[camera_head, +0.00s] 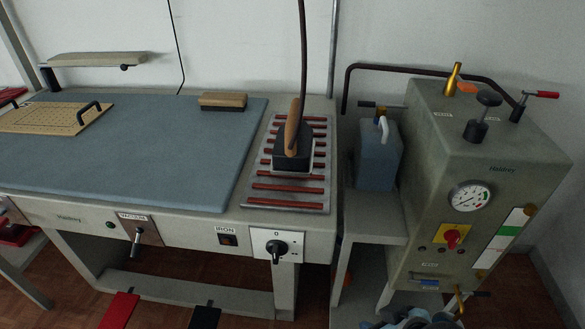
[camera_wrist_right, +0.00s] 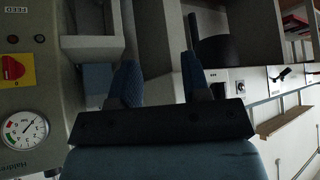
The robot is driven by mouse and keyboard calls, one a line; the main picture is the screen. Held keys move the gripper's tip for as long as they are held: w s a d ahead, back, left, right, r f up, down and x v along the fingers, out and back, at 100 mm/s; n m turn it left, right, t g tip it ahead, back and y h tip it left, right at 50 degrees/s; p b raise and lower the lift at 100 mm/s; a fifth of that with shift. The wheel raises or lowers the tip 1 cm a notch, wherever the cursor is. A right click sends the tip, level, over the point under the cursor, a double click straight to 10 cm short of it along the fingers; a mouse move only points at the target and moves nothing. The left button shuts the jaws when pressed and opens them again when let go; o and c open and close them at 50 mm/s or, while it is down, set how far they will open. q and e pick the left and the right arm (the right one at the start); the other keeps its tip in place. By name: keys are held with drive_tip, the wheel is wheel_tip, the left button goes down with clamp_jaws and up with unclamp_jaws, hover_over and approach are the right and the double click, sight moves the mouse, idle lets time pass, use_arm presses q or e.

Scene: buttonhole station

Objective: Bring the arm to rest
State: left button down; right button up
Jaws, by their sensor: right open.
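My right gripper (camera_wrist_right: 160,82) shows in the right wrist view. Its two blue-padded fingers are apart, with nothing between them. My left arm and gripper are not in view.
An ironing table with a blue-grey pad (camera_head: 150,160) fills the left. An iron (camera_head: 292,150) stands on a red-barred rest (camera_head: 290,196) at its right end. A water container (camera_head: 378,158) sits on a shelf between table and boiler. Pedals (camera_head: 118,311) lie below.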

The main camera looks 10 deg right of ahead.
drive_tip(key=w+a+r+t+y+b, duration=0.2)
drive_tip(key=w+a+t+y+b, duration=0.1)
drive_tip(key=a+t+b, duration=0.2)
drive_tip(key=w+a+r+t+y+b, duration=0.2)
drive_tip(key=a+t+y+b, duration=0.2)
drive_tip(key=a+t, duration=0.1)
use_arm(q)
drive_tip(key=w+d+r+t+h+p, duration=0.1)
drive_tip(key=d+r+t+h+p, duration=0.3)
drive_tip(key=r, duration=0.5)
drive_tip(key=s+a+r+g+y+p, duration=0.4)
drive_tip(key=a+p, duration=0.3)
drive_tip(key=p, duration=2.7)
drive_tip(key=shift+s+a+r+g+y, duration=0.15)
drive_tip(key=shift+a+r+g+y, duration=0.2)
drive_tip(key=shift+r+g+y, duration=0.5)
use_arm(e)
drive_tip(key=s+d+r+g+h, duration=0.4)
drive_tip(key=d+r+g+h, duration=0.1)
drive_tip(key=d+r+g, duration=0.1)
drive_tip(key=shift+d+r+h, duration=0.4)
drive_tip(key=shift+d+r, duration=0.35)
drive_tip(key=shift+r, duration=0.2)
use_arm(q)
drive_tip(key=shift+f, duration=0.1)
